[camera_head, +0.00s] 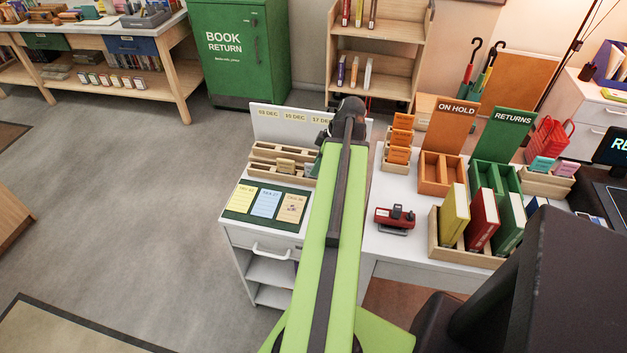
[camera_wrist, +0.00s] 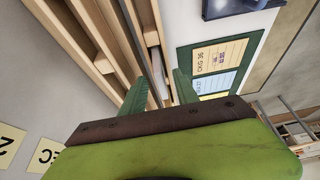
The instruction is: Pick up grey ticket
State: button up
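My gripper (camera_wrist: 160,88) is open in the wrist view, its two green fingers apart over a slotted wooden rack (camera_wrist: 95,40). A narrow pale grey piece (camera_wrist: 157,72) shows in a slot between the fingers; it may be the grey ticket, seen edge-on, but I cannot be sure. In the head view the rack (camera_head: 262,158) stands at the back of the white desk. No clearly grey ticket shows there.
A green mat (camera_head: 232,212) with yellow, blue and tan cards lies in front of the rack. A white board (camera_head: 282,116) with date labels stands behind it. A red stamp (camera_head: 395,218), a book holder (camera_head: 440,245) and orange and green trays stand to the right.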

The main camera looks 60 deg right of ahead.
jog(key=b+x, duration=0.1)
jog(key=x, duration=0.2)
jog(key=shift+f+b, duration=0.2)
jog(key=shift+b, duration=0.2)
jog(key=shift+r, duration=0.2)
jog(key=shift+c, duration=0.5)
grip_shut()
